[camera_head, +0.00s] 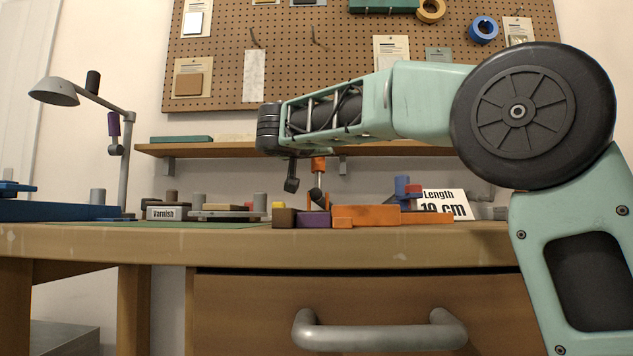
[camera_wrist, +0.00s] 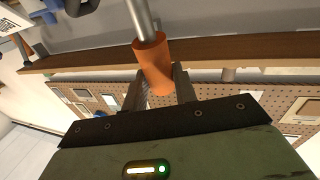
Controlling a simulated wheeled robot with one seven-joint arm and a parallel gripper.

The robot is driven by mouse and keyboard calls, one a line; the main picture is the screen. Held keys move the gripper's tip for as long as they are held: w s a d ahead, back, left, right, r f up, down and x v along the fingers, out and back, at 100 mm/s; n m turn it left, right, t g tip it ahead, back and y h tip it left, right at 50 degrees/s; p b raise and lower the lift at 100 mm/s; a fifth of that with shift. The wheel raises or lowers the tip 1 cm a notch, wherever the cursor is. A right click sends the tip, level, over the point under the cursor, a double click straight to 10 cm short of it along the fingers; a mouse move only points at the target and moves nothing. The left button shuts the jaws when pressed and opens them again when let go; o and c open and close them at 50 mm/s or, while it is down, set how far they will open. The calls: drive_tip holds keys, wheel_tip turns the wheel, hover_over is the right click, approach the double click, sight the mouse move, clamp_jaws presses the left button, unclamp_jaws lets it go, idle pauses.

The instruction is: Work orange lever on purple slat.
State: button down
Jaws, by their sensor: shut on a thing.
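The orange lever knob (camera_head: 319,163) tops a grey metal shaft (camera_head: 320,180) that stands nearly upright above the bench. In the wrist view the knob (camera_wrist: 152,62) sits between the two fingers, with the shaft running up out of frame. My gripper (camera_wrist: 158,82) is shut on the orange knob. In the head view the dark gripper (camera_head: 291,183) hangs at the arm's end beside the knob, partly hidden by the wrist. The purple slat (camera_head: 313,219) lies at the front edge of the bench below the lever. The lever's base is not clearly visible.
A brown block (camera_head: 284,218) and an orange block (camera_head: 380,215) flank the purple slat. A "Length 19 cm" card (camera_head: 445,205) stands to the right. A "Varnish" box (camera_head: 163,213) and a lamp (camera_head: 55,92) are left. A wall shelf (camera_head: 210,150) runs behind.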

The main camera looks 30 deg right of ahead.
drive_tip(key=shift+s+a+f+m+t+h+b, duration=0.25)
drive_tip(key=shift+s+t+h+b, duration=0.2)
drive_tip(key=shift+b, duration=1.7)
drive_tip(key=shift+s+a+f+m+t+h+b, duration=0.15)
drive_tip(key=shift+s+a+t+h+b, duration=0.25)
drive_tip(key=shift+b, duration=1.75)
drive_tip(key=shift+s+a+r+b, duration=0.1)
drive_tip(key=shift+s+r+b, duration=0.05)
drive_tip(key=shift+b, duration=0.15)
drive_tip(key=c, duration=1.1)
unclamp_jaws()
drive_tip(key=shift+s+r, duration=0.1)
drive_tip(key=r+p+v, duration=0.2)
drive_tip(key=r+v, duration=0.1)
drive_tip(key=v, duration=1)
drive_tip(key=shift+s+a+f, duration=0.15)
drive_tip(key=shift+a+f, duration=0.05)
drive_tip(key=shift+a, duration=0.1)
drive_tip(key=shift+h, duration=0.25)
